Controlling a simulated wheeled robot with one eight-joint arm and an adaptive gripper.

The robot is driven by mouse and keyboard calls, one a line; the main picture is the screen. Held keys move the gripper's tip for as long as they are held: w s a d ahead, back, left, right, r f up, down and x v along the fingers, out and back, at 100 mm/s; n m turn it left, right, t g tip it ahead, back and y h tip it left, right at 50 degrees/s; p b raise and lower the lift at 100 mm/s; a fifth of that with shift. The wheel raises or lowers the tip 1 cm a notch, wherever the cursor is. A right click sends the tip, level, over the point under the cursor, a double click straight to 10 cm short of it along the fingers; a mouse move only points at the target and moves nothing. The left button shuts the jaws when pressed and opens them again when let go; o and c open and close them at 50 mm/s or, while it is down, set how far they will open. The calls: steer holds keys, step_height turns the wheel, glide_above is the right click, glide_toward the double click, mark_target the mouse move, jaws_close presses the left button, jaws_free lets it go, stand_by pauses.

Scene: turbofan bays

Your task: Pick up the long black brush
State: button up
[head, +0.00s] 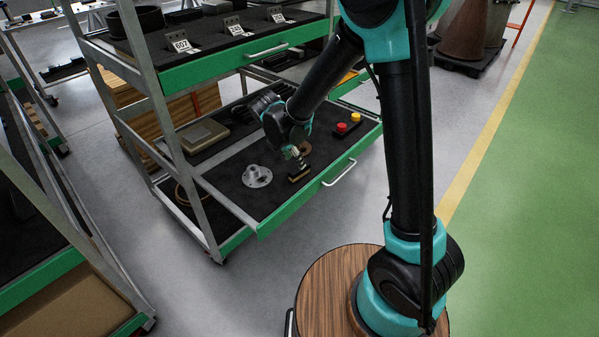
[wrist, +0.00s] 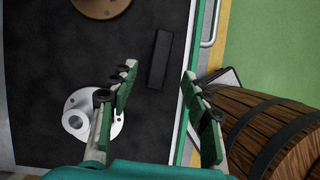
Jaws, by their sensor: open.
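The long black brush (wrist: 160,60) lies on the dark mat of a pulled-out drawer. In the wrist view it shows from above as a narrow black block, beyond and between the fingertips. In the head view my gripper (head: 295,153) hangs just above and behind the brush. I cannot tell the exact height gap.
A silver flanged part (head: 257,176) stands left of the brush, and a brown round piece (wrist: 100,6) lies behind it. A box with red and yellow buttons (head: 347,126) sits to the right. The drawer handle (head: 339,174) sticks out in front. An upper shelf (head: 240,62) overhangs the rear.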

mark_target(300, 172)
steer(key=x, duration=0.6)
steer(key=shift+w, duration=0.1)
steer(key=shift+w+d+f, duration=0.1)
steer(key=shift+d+f, duration=0.05)
steer(key=shift+f, duration=0.3)
steer(key=shift+f, duration=0.25)
steer(key=shift+c, duration=0.3)
jaws_close()
